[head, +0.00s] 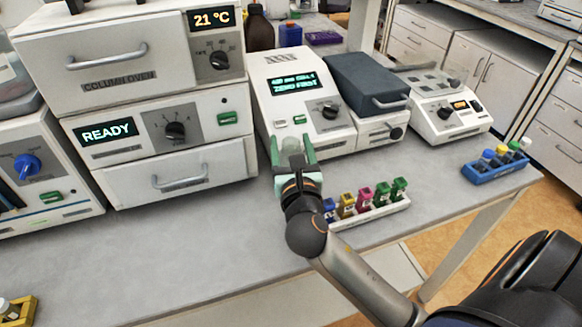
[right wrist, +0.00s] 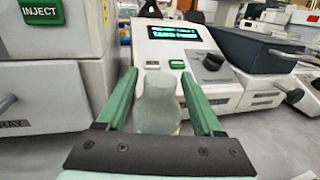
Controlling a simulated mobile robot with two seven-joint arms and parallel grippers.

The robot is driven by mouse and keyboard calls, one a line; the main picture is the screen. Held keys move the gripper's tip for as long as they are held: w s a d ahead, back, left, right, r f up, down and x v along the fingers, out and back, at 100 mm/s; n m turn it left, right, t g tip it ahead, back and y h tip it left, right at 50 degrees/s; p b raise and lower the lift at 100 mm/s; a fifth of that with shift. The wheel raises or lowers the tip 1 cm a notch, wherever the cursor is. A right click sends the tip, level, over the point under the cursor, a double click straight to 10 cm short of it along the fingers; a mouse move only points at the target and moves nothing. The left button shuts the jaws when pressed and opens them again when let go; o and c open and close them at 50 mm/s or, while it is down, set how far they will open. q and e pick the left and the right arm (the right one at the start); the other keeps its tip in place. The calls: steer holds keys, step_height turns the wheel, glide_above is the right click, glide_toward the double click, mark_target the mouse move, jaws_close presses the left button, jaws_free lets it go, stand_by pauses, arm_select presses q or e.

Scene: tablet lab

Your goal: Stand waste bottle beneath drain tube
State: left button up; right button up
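The waste bottle is a pale, translucent bottle (right wrist: 160,103) with a rounded body and narrower top, standing between the green fingers of my right gripper (right wrist: 160,75). In the head view the right gripper (head: 292,150) is low over the bench in front of the white instrument with the "ZERO FIRST" display (head: 295,84). The pale bottle (head: 291,146) shows there between its fingers. The fingers flank the bottle closely, but I cannot tell whether both press on it. The bottle's base is hidden by the gripper. I cannot make out a drain tube. My left gripper is not in view.
A white rack of coloured vials (head: 375,214) lies right of the right gripper, near the bench's front edge. A blue rack (head: 497,168) stands farther right. Stacked white units (head: 165,130) stand at left. The bench (head: 200,255) at front left is mostly clear.

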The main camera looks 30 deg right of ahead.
jaws_close()
stand_by(0.3)
stand_by(0.3)
